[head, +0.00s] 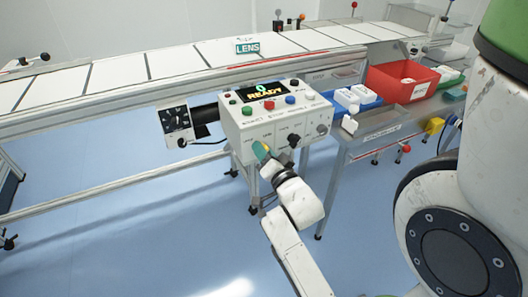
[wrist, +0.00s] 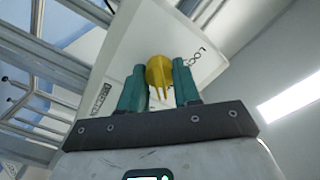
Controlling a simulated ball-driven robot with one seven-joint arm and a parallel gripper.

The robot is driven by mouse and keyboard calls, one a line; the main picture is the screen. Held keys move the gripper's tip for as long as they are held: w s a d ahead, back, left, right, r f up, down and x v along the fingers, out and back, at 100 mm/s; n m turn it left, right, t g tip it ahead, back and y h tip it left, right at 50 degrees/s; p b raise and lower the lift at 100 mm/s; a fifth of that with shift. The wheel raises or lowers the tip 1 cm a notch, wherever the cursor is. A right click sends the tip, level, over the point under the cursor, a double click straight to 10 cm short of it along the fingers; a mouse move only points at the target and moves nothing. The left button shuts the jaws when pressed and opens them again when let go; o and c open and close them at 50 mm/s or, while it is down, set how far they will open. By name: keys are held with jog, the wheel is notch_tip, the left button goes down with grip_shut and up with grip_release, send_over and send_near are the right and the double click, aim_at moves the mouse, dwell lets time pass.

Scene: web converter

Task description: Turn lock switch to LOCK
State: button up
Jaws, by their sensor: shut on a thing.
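The lock switch is a yellow round knob (wrist: 159,70) on the pale panel face of the control box (wrist: 128,40). My gripper (wrist: 157,74) has its two teal fingers on either side of the knob, shut on it. A label beginning "LOC" is right of the knob, partly cut off by the right finger; a boxed label at left is too blurred to read. In the head view the control box (head: 252,122) shows a display reading "READY". My gripper (head: 262,151) is at its lower front face, where it hides most of the knob. The knob's pointing direction cannot be told.
A black knob (head: 293,140) sits right of my gripper on the same face. Colored buttons line the box top. A conveyor (head: 180,60) runs behind. A red bin (head: 402,80) and blue tray (head: 355,101) stand on a side table at right. The blue floor at left is clear.

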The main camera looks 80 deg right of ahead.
jog(key=shift+c, duration=0.6)
jog(key=shift+n, duration=0.4)
jog(key=n, duration=0.2)
jog(key=shift+n, duration=0.4)
jog(key=n+b, duration=0.1)
jog(key=n, duration=0.4)
jog(key=shift+n, duration=0.3)
jog(key=n, duration=0.4)
jog(key=shift+w+a, duration=0.1)
jog(key=n, duration=0.4)
jog(key=shift+n, duration=0.3)
